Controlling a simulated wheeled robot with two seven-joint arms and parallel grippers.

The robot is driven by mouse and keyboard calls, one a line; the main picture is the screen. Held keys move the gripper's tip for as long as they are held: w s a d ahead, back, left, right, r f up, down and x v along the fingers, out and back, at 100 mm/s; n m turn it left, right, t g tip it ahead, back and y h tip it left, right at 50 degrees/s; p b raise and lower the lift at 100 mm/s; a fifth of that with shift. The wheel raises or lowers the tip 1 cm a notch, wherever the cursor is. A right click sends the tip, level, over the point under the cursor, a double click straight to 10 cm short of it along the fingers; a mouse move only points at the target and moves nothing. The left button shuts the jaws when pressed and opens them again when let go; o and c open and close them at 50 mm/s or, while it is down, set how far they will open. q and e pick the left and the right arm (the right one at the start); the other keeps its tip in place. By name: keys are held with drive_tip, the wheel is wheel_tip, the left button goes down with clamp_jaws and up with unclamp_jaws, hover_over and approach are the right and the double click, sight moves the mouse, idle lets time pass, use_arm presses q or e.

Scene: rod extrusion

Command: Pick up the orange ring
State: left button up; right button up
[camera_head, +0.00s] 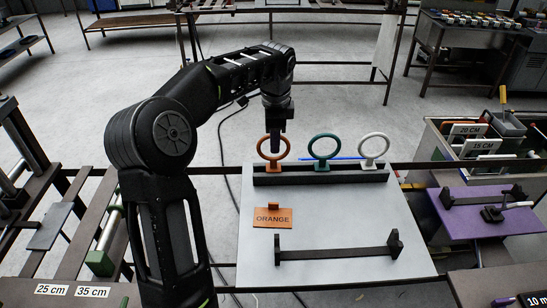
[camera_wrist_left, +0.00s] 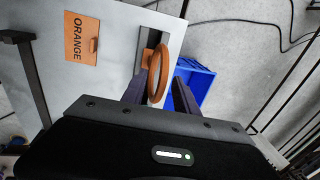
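The orange ring (camera_head: 262,148) stands upright on its orange base in the dark rack at the back of the grey board, left of a green ring (camera_head: 336,147) and a white ring (camera_head: 385,145). My left gripper (camera_head: 276,148) points down at the orange ring, overlapping it in the head view. In the left wrist view, the orange ring (camera_wrist_left: 165,62) shows between the two spread fingers of my left gripper (camera_wrist_left: 160,95). A gap shows on the ring's right; whether the left finger touches it is unclear. My right gripper is out of view.
An orange card (camera_head: 272,224) marked ORANGE lies on the grey board (camera_head: 345,215), with a dark bar on two end supports (camera_head: 335,252) in front. A blue crate (camera_wrist_left: 203,76) lies beyond the rack.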

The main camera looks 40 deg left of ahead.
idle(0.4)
use_arm(q)
clamp_jaws()
idle(1.3)
